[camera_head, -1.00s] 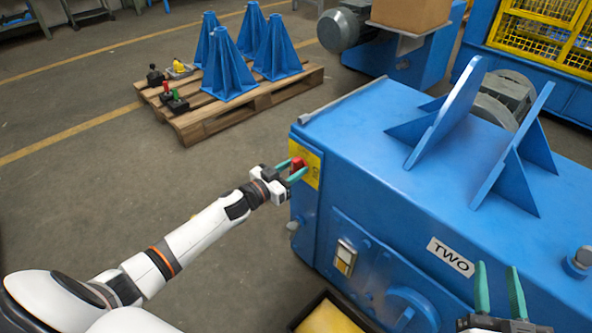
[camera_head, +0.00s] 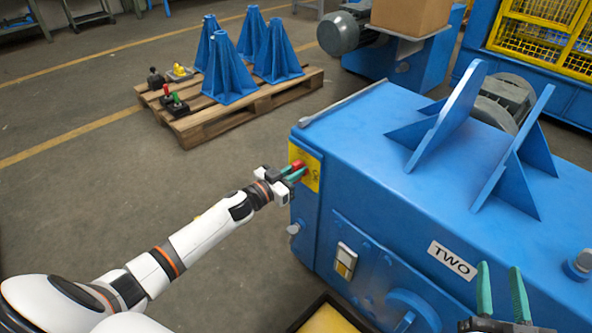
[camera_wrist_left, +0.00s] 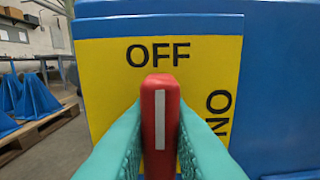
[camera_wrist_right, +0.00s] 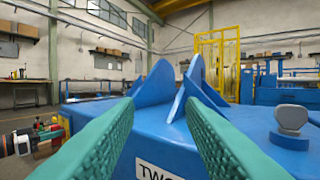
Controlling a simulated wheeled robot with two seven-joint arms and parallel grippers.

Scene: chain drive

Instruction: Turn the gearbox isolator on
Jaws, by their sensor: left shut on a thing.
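The gearbox isolator is a red handle (camera_wrist_left: 160,125) on a yellow plate (camera_wrist_left: 108,70) at the corner of the blue gearbox (camera_head: 400,190). In the left wrist view the plate reads OFF above the handle and ON, turned sideways, at its right. The handle stands upright, its white line pointing to OFF. My left gripper (camera_head: 294,173) is at the plate, its green fingers shut on the handle from both sides; they show large in the left wrist view. My right gripper (camera_head: 501,290) is open and empty near the gearbox's right front, with both fingers apart in the right wrist view.
A pallet (camera_head: 215,120) with blue pyramid-shaped stands (camera_head: 229,68) and small levers stands at the back left. A tray with a yellow inside (camera_head: 328,320) lies on the floor in front of the gearbox. Two blue upright brackets (camera_head: 445,115) rise from its top. Floor at left is clear.

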